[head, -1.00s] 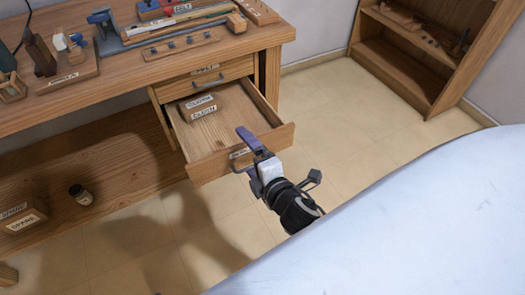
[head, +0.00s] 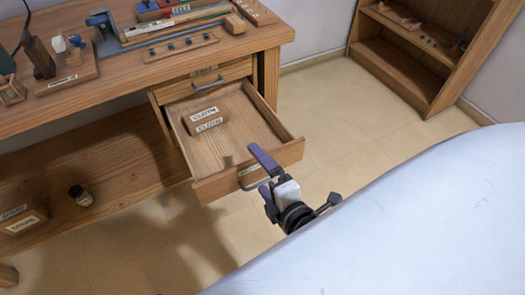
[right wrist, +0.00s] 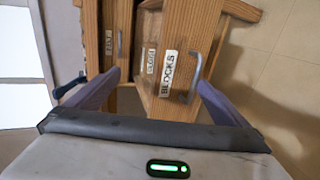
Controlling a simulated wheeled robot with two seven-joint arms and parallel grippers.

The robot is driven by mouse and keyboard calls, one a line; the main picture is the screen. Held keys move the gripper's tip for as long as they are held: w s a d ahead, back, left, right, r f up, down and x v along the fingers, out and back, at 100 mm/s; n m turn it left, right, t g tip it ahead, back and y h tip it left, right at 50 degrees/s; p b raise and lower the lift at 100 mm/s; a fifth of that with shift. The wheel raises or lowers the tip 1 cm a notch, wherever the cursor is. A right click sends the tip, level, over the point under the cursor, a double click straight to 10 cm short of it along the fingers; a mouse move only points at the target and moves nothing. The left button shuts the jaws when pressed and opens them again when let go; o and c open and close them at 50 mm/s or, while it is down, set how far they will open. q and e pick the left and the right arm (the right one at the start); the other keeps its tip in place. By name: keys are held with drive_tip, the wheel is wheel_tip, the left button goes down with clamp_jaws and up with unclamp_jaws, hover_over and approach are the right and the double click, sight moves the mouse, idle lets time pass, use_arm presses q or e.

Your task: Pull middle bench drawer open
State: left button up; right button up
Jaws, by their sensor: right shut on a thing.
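The bench drawer (head: 220,189) is pulled well out, below a shut upper drawer (head: 205,82). Its wooden front carries a label, which reads BLOCKS in the right wrist view (right wrist: 169,74). A grey bar handle (head: 254,185) is on the front, and it also shows in the right wrist view (right wrist: 194,76). The fingers partly hide the handle and label. My left gripper is in neither view.
A labelled wooden block (head: 205,115) lies inside the open drawer. The bench top (head: 110,98) holds several tools. A jar (head: 80,195) and a box (head: 22,218) stand on the lower shelf. A bookcase (head: 425,60) stands at the back right. Floor in front is clear.

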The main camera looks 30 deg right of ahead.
drive_tip(key=r, duration=0.3)
drive_tip(key=shift+s+a+t, duration=0.2)
drive_tip(key=shift+s+t, duration=0.1)
drive_tip(key=c, duration=1.4)
drive_tip(key=shift+s+f, duration=0.15)
drive_tip(key=shift+c, duration=0.2)
drive_tip(key=shift+f, duration=0.15)
